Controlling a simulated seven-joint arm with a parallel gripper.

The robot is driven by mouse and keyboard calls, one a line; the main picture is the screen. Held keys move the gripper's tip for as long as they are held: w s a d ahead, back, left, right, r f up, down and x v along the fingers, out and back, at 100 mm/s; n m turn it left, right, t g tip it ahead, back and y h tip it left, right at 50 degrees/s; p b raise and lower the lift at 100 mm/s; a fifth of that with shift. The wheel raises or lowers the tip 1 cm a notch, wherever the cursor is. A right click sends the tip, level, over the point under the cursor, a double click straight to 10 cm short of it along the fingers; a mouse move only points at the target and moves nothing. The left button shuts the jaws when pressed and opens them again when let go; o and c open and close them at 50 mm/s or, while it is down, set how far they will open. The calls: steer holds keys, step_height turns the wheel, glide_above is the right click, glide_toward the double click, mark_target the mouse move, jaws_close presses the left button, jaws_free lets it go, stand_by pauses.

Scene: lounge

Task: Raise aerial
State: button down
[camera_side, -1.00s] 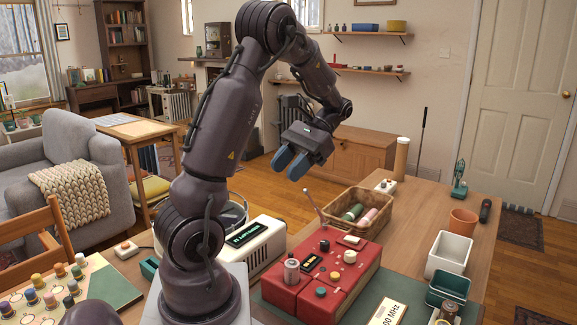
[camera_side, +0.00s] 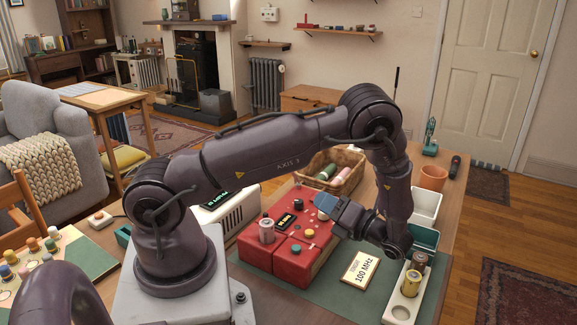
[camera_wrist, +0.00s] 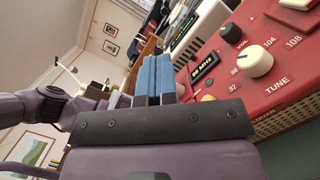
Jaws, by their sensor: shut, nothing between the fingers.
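The red radio (camera_side: 257,252) sits on the table in front of my arm, with knobs and a small display on its top. My gripper (camera_side: 322,202) has blue fingers, shut and empty, just above the radio's right part in the side view. The fingers also show in the wrist view (camera_wrist: 154,72), beside the radio panel. I cannot clearly make out the aerial now; the arm and gripper cover much of the radio's back right area.
A wicker basket (camera_side: 345,184) with rolls stands behind the radio. A card reading 100 MHz (camera_side: 361,268) lies to its right. A white tray with jars (camera_side: 399,308), a green bin and an orange pot (camera_side: 432,178) line the right edge. A cream device (camera_side: 219,211) stands left.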

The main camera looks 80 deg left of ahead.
steer(key=shift+w+a+r+m, duration=0.1)
steer(key=shift+a+m, duration=0.1)
steer(key=shift+m, duration=0.6)
steer(key=x, duration=0.9)
steer(key=shift+w, duration=0.1)
steer(key=shift+a+r, duration=0.35)
steer(key=shift+a, duration=0.35)
steer(key=shift+a+r, duration=0.4)
steer(key=shift+a, duration=0.3)
steer(key=shift+a+r, duration=0.35)
steer(key=shift+a, duration=0.4)
steer(key=shift+w+a+r+m, duration=0.15)
steer(key=shift+a+r+m, duration=0.15)
steer(key=shift+m, duration=0.1)
steer(key=shift+w+a+r+m+t, duration=0.15)
steer(key=shift+w+r+m+t, duration=0.1)
steer(key=shift+m+t, duration=0.15)
